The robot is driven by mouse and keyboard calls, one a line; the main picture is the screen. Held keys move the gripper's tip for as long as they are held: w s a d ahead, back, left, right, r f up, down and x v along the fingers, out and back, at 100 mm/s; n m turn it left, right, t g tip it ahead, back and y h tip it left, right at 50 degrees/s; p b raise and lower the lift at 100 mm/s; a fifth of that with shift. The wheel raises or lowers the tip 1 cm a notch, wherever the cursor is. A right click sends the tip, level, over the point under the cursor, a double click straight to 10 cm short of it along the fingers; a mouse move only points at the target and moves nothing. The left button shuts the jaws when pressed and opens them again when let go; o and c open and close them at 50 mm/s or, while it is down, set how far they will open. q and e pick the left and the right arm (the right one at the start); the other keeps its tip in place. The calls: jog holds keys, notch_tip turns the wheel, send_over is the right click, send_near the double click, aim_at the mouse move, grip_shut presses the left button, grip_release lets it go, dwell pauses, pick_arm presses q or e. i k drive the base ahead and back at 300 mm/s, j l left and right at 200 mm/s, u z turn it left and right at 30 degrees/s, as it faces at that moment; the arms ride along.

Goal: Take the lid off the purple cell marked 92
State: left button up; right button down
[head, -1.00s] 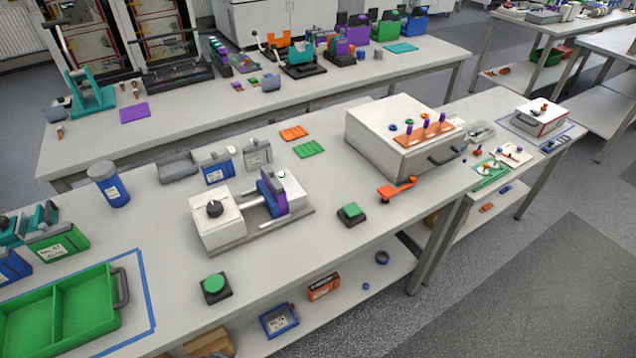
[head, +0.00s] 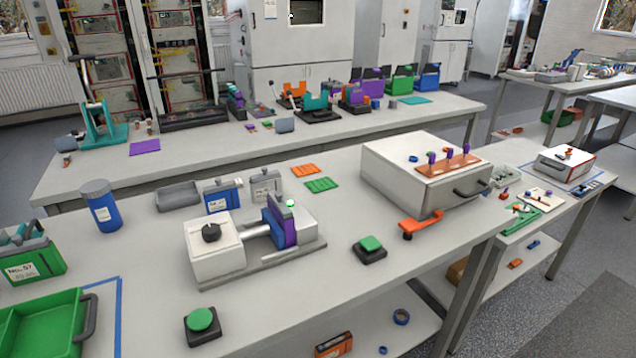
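A purple cell (head: 283,226) stands in the clamp fixture (head: 207,258) on the near table, at the end of the metal rods. A grey piece shows on top of it. No number is readable on it. More purple cells or blocks show on the far table, one at the left (head: 235,101) and one at the middle (head: 372,88); their markings are too small to read. Neither of my grippers is in view.
Blue (head: 223,197) and grey (head: 265,186) cells stand behind the fixture. Green push buttons (head: 202,318) (head: 370,244) sit in front and to its right. A green tray (head: 40,322) lies at the lower left.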

aim_at(276, 197)
jog(key=i+l, duration=0.25)
jog(key=l, duration=0.15)
jog(key=i+l+u, duration=0.15)
jog(key=i+l, duration=0.35)
jog(key=l, duration=0.3)
jog(key=u, duration=0.05)
